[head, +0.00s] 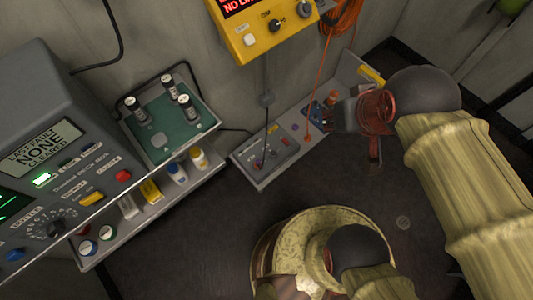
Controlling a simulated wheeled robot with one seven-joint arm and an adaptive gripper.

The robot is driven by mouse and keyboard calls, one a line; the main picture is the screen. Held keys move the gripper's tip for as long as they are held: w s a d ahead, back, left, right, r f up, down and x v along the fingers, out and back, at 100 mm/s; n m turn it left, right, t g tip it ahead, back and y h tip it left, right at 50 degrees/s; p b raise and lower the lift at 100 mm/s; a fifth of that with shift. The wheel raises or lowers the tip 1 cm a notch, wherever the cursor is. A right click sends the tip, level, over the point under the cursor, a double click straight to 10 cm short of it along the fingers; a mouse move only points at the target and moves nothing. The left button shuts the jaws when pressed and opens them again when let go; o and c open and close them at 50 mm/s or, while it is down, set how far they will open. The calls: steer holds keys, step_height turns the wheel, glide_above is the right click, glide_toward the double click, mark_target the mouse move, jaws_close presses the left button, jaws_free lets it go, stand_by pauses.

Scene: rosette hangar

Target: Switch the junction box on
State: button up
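No label that I can read names a junction box. A low grey control box (270,155) on the long grey ledge has a small lever switch, a red button and tiny lettering; it may be the one. A yellow box (262,42) hangs on the wall above it, with a red lit display partly reading "NO LI", a black knob and a white button. My gripper (338,115) is to the right of the grey box, beside a blue panel (314,112) at the ledge's right part. It appears empty; its fingers are small and dark, and their opening is unclear.
A tray (165,140) holds several dark cylinders; a lower shelf (150,205) holds bottles. Orange cable (342,20) hangs near my gripper. The dark floor (215,235) is clear.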

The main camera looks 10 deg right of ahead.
jaws_close()
stand_by(0.5)
steer(key=shift+d, duration=0.1)
stand_by(0.7)
